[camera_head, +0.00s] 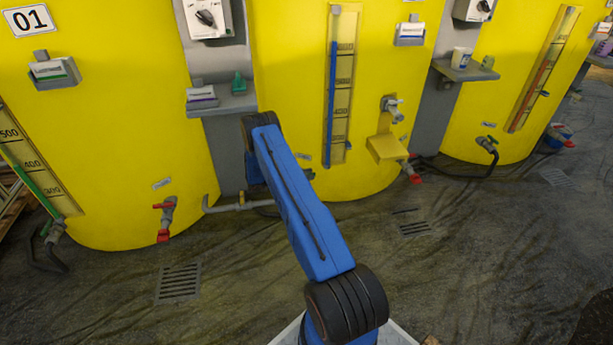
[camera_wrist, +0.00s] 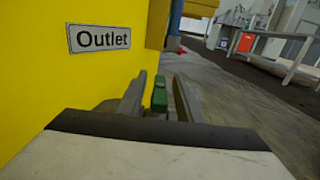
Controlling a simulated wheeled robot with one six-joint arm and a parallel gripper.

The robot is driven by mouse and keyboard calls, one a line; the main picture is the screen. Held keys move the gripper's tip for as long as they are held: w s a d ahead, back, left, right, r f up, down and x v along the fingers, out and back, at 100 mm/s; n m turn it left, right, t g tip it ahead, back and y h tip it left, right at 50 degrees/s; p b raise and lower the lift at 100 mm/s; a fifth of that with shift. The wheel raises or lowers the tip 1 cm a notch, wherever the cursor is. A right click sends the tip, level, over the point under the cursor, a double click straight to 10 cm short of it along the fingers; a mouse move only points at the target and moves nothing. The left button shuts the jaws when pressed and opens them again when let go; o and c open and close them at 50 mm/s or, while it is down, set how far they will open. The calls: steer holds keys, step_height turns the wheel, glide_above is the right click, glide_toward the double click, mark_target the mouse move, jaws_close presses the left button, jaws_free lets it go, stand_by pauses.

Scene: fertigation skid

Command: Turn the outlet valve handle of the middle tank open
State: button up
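The middle yellow tank (camera_head: 290,60) stands behind my blue arm in the head view, and my arm hides its outlet valve there. In the wrist view, a white "Outlet" sign (camera_wrist: 99,38) is on the yellow tank wall (camera_wrist: 60,90). A green valve handle (camera_wrist: 159,95) stands just right of and below the sign. My gripper (camera_wrist: 160,98) is open, with one finger on each side of the green handle. Narrow gaps show between the handle and the fingers. The valve body under the handle is hidden. My gripper is hidden in the head view.
A grey pipe (camera_head: 238,206) runs low toward the middle tank. A red-handled valve (camera_head: 166,218) is on the left tank. A yellow bracket (camera_head: 387,148) juts from the middle tank's right side, and a grey shelf (camera_head: 222,106) stands left. The floor in front is clear.

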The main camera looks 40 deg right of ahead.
jaws_close()
steer(key=shift+n+t+h, duration=0.3)
steer(key=shift+n+t, duration=0.1)
steer(key=shift+t, duration=0.1)
steer(key=n+t+h, duration=0.1)
steer(key=n+t, duration=0.1)
steer(key=t, duration=0.1)
steer(key=shift+s, duration=0.1)
steer(key=n+t+h, duration=0.1)
steer(key=n+t, duration=0.2)
steer(key=t, duration=0.2)
steer(key=shift+n+t, duration=0.3)
steer(key=shift+n, duration=0.1)
steer(key=n+t+y, duration=0.1)
steer(key=n+t, duration=0.2)
steer(key=t, duration=0.2)
steer(key=shift+n+t+y, duration=1.1)
steer(key=shift+n+t, duration=0.8)
steer(key=shift+t, duration=0.6)
jaws_free()
